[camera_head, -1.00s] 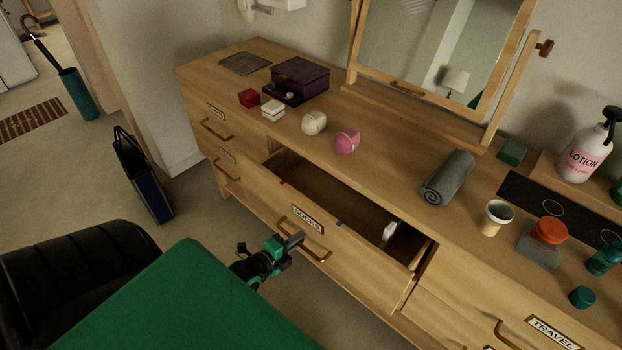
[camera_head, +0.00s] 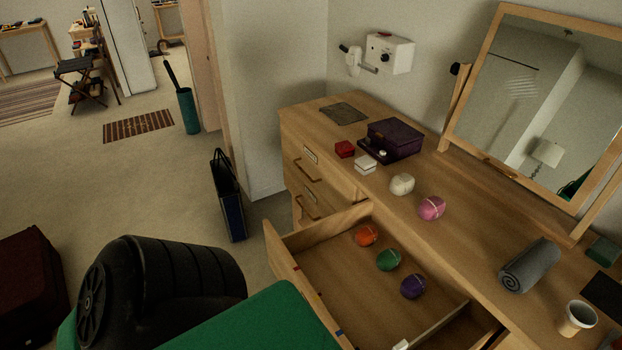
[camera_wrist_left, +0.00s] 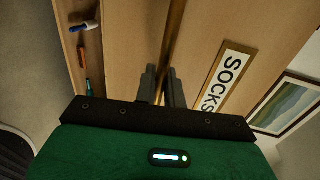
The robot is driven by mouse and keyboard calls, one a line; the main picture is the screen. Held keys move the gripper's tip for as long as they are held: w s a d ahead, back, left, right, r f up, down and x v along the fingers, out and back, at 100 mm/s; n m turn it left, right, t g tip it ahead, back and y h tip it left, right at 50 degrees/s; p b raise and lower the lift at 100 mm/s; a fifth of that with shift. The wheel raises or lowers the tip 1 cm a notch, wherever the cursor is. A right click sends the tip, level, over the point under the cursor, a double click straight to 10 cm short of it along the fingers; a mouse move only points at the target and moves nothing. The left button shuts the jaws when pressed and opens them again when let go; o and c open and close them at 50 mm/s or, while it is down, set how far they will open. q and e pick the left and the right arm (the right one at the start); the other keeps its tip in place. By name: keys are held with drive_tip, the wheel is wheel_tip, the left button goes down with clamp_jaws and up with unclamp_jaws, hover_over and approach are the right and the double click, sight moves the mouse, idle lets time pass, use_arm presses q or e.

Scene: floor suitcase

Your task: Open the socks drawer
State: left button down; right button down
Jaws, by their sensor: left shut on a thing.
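The socks drawer (camera_head: 340,272) stands pulled well out of the wooden dresser in the head view. Inside it lie orange (camera_head: 366,236), green (camera_head: 388,260) and purple (camera_head: 412,286) rolled bundles. The drawer front carries a SOCKS label (camera_wrist_left: 227,82) in the left wrist view. My left gripper (camera_wrist_left: 161,84) is shut on the brass drawer handle (camera_wrist_left: 174,35), beside the label. In the head view my left gripper and the handle are hidden. My right gripper is in neither view.
The dresser top (camera_head: 450,225) holds a purple box (camera_head: 394,138), cream (camera_head: 402,184) and pink (camera_head: 431,208) bundles, a grey roll (camera_head: 530,265) and a cup (camera_head: 578,318). A dark blue bag (camera_head: 229,200) stands on the floor left of the dresser. Open floor lies further left.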

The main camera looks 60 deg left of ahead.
use_arm(q)
drive_tip(key=shift+s, duration=0.45)
drive_tip(key=c, duration=1.6)
unclamp_jaws()
drive_tip(key=b+v, duration=0.2)
drive_tip(key=v, duration=1.1)
drive_tip(key=shift+s, duration=0.35)
